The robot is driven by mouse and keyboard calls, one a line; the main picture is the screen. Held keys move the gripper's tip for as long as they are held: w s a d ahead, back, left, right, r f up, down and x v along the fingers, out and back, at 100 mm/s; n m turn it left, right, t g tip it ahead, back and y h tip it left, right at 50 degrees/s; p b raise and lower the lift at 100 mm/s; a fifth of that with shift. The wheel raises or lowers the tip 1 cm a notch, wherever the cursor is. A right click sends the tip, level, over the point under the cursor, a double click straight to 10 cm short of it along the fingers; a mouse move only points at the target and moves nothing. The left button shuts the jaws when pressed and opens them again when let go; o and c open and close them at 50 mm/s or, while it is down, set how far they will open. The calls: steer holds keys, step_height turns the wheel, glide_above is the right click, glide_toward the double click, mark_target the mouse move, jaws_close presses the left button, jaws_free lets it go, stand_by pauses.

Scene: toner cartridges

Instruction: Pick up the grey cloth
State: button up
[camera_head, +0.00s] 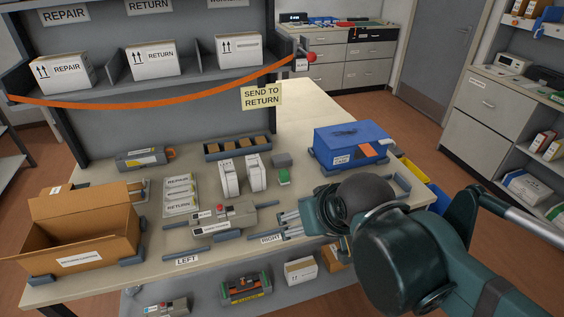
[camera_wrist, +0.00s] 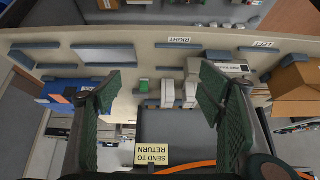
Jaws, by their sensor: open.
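A small grey piece (camera_head: 281,160), which looks like the grey cloth, lies on the bench behind a small green block (camera_head: 284,177) and left of the blue case. I cannot make out its folds. In the wrist view, the green block (camera_wrist: 144,86) shows between my fingers; the grey piece cannot be told clearly there. My gripper (camera_wrist: 160,90) is open, with its two green-padded fingers wide apart and nothing held between them. In the head view, my gripper (camera_head: 332,208) is above the bench's front right, apart from the grey piece, partly hidden by my arm.
Two white boxes (camera_head: 241,176) stand just left of the grey piece. A blue case (camera_head: 350,146) is to its right, a tray of brown blocks (camera_head: 238,148) behind left. A cartridge (camera_head: 224,220) and an open carton (camera_head: 82,232) lie further left. An orange strap (camera_head: 150,103) hangs along the shelf.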

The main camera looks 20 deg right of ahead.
steer(key=shift+w+r, duration=0.1)
stand_by(0.3)
steer(key=w+d+r+p, duration=0.1)
steer(key=w+r+p, duration=0.3)
steer(key=w, duration=0.8)
steer(key=g+p, duration=0.3)
steer(key=p, duration=0.2)
glide_above(284, 161)
steer(key=s, duration=0.1)
step_height(284, 161, down, 16)
steer(key=shift+f, duration=0.2)
steer(key=shift+f, duration=0.1)
steer(key=shift+x, duration=1.2)
